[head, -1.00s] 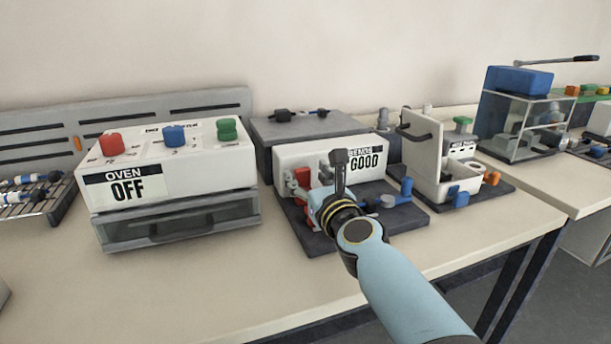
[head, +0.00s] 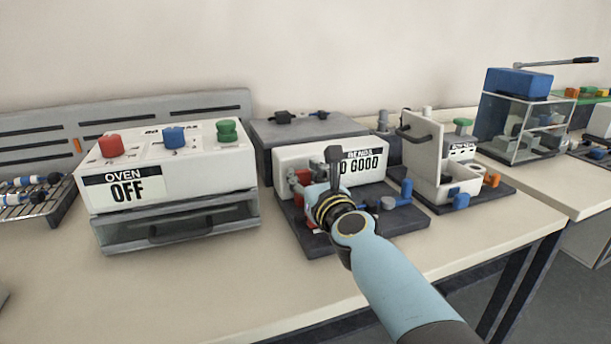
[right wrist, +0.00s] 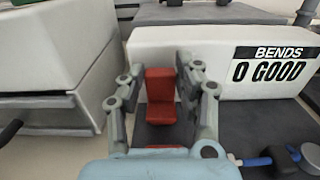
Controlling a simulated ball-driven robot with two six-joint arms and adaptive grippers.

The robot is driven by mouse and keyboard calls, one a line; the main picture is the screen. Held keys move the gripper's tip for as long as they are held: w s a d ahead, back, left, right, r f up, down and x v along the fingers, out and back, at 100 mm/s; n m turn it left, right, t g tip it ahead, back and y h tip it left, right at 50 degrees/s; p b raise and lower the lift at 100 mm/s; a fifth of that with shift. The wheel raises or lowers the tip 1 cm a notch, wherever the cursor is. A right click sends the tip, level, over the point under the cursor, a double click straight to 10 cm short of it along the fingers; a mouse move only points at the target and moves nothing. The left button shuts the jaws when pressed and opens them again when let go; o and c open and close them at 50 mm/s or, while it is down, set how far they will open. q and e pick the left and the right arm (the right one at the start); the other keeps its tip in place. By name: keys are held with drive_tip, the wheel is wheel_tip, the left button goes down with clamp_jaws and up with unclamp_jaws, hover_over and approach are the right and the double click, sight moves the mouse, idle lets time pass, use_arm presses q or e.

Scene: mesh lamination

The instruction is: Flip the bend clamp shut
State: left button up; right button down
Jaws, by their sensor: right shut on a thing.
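The bend clamp shows as a red upright piece (right wrist: 160,97) in the right wrist view, standing between the fingers of my right gripper (right wrist: 159,72). My right gripper also shows in the head view (head: 308,176), low over the dark base plate (head: 405,219) at its left side, shut on the red clamp. In the head view the gripper and wrist hide most of the clamp. A white block (head: 290,156) labelled BENDS 0 GOOD stands just behind. My left gripper is not in view.
The oven (head: 170,170), marked OFF, stands to the left, close to the bend station. A blue handle (head: 406,188) is on the plate's right side. A white fixture (head: 421,158) stands further right. The front of the table (head: 230,290) is clear.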

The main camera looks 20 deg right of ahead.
sight(304, 173)
drive_tip(key=shift+s, duration=0.1)
drive_tip(key=s, duration=0.4)
drive_tip(key=shift+f+p, duration=0.1)
drive_tip(key=shift+p, duration=0.3)
drive_tip(key=c, duration=0.9)
unclamp_jaws()
drive_tip(key=shift+s, duration=0.15)
drive_tip(key=s, duration=1.2)
drive_tip(key=shift+d, duration=0.25)
